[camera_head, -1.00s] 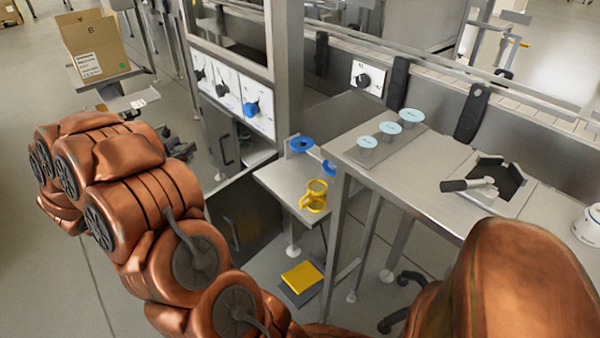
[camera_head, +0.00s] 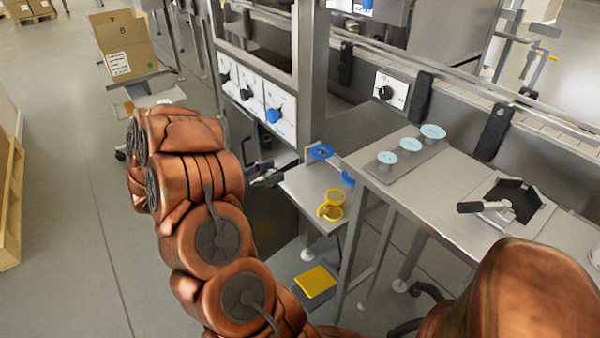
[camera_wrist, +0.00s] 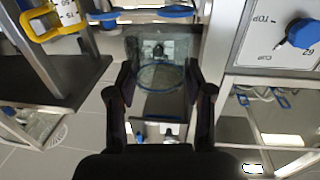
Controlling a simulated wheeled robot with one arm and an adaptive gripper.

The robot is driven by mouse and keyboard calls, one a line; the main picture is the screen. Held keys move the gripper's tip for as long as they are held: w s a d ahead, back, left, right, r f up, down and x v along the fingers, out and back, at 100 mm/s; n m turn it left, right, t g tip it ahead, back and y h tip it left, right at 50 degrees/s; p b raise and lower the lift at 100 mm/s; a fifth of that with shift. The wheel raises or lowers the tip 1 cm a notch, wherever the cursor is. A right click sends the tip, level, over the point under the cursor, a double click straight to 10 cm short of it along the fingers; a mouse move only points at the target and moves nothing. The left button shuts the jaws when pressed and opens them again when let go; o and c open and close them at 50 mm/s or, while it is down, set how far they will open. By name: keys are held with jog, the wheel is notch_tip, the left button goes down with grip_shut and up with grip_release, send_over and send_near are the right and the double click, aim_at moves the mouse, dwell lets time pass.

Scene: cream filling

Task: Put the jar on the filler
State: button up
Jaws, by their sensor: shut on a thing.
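In the wrist view, my gripper (camera_wrist: 160,72) is shut on a clear jar (camera_wrist: 161,78). The jar's round rim shows between the two dark fingers, and the background shows through it. In the head view, my gripper (camera_head: 264,174) is partly hidden behind my copper-coloured arm, just left of a small steel shelf (camera_head: 300,187); the jar cannot be made out there. The filler appears to be the steel machine with white dial panels (camera_head: 256,97), behind the shelf. A blue ring (camera_head: 321,152) and a yellow ring-shaped holder (camera_head: 331,205) are at the shelf.
A steel table (camera_head: 440,205) on the right carries several pale blue discs and a black-handled tool (camera_head: 490,206). A table leg stands close beside the shelf. A yellow pad (camera_head: 315,281) lies low below. A cardboard box (camera_head: 122,47) stands back left; open floor lies left.

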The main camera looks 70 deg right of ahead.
jog(key=x, duration=0.6)
jog(key=w+f+x, duration=0.1)
jog(key=x, duration=0.2)
jog(key=shift+d+b, duration=0.3)
jog(key=shift+b, duration=0.1)
jog(key=shift+s+d+f, duration=0.1)
jog(key=shift+s+f, duration=0.05)
jog(key=shift+f, duration=0.05)
jog(key=shift+f+b, duration=0.4)
jog(key=shift+f, duration=1.1)
jog(key=shift+f, duration=0.15)
jog(key=o, duration=1.1)
jog(key=shift+r, duration=0.25)
jog(key=shift+p+v, duration=0.7)
jog(key=shift+v, duration=5.35)
